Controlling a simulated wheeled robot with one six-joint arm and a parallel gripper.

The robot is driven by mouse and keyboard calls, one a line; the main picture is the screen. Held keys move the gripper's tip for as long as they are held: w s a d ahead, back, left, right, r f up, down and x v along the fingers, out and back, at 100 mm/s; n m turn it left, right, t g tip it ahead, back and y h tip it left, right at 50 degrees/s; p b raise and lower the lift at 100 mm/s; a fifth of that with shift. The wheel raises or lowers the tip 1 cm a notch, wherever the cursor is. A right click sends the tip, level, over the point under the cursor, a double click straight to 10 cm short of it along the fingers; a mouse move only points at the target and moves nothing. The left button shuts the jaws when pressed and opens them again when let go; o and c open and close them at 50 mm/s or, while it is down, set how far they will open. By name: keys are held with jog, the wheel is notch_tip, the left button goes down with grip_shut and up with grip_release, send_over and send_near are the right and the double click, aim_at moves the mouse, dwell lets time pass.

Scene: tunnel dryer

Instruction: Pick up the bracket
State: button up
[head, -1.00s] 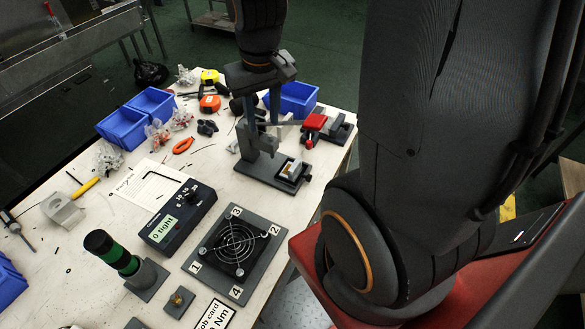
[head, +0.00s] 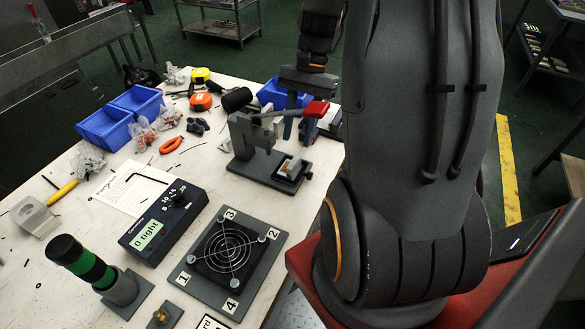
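I cannot pick out the bracket with certainty. A small pale and yellowish piece (head: 291,167) sits in the holder at the front of the grey lever press (head: 250,136). A larger light grey part (head: 36,217) lies at the table's left edge.
Blue bins (head: 106,126) stand at the back left. My arm hides the table's right side.

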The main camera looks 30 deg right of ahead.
aim_at(295, 160)
jog(key=shift+s+p+x, duration=0.1)
jog(key=shift+p+x, duration=0.25)
jog(key=shift+x, duration=1.35)
jog(key=shift+s+p+x, duration=0.15)
jog(key=shift+p+x, duration=0.15)
jog(key=shift+x, duration=1.45)
jog(key=shift+d, duration=0.1)
grip_shut()
